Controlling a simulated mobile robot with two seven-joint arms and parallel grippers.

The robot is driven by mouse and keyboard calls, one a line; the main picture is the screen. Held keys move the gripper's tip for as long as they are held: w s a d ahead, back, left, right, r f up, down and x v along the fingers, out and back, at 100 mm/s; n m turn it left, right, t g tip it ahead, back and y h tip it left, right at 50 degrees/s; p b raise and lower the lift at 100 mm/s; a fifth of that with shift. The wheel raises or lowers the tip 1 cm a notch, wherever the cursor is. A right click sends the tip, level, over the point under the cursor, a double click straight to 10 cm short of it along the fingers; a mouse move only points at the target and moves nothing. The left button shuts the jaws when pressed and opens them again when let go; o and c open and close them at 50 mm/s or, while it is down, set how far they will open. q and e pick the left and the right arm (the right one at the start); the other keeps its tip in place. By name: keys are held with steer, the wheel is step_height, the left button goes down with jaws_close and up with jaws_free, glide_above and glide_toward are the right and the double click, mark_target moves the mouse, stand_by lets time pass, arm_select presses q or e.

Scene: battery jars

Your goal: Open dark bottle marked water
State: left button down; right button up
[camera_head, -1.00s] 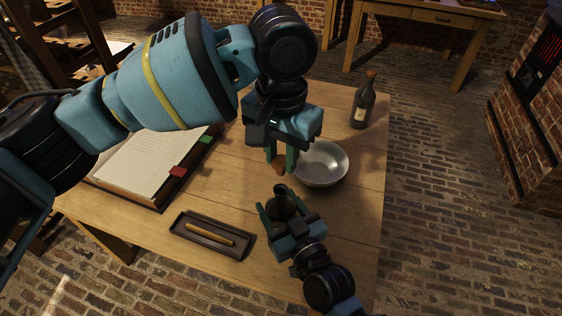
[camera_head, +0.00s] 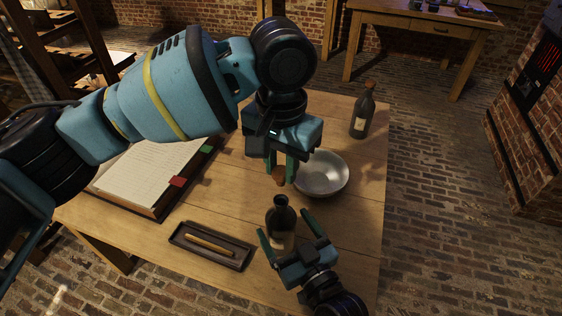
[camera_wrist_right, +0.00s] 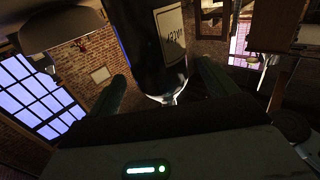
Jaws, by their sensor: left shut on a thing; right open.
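A dark bottle (camera_head: 281,214) stands upright on the table with a bare, uncorked neck. My left gripper (camera_head: 280,172) is shut on a brown cork (camera_head: 279,180), held above and apart from the bottle's mouth. My right gripper (camera_head: 286,226) is open, its fingers just beside the bottle's lower right; in the wrist view the bottle lies between the spread fingers (camera_wrist_right: 165,90). A second dark bottle (camera_head: 361,117), corked and labelled, stands at the table's far right.
A metal bowl (camera_head: 322,176) sits just right of my left gripper. A dark tray (camera_head: 236,261) holding a brown stick lies left of the bottle. An open book (camera_head: 150,165) lies at the left. The table (camera_head: 355,215) is clear along its right side.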

steer(key=v, duration=0.8)
steer(key=shift+s, duration=0.3)
steer(key=shift+d+f, duration=0.15)
steer(key=shift+f, duration=0.05)
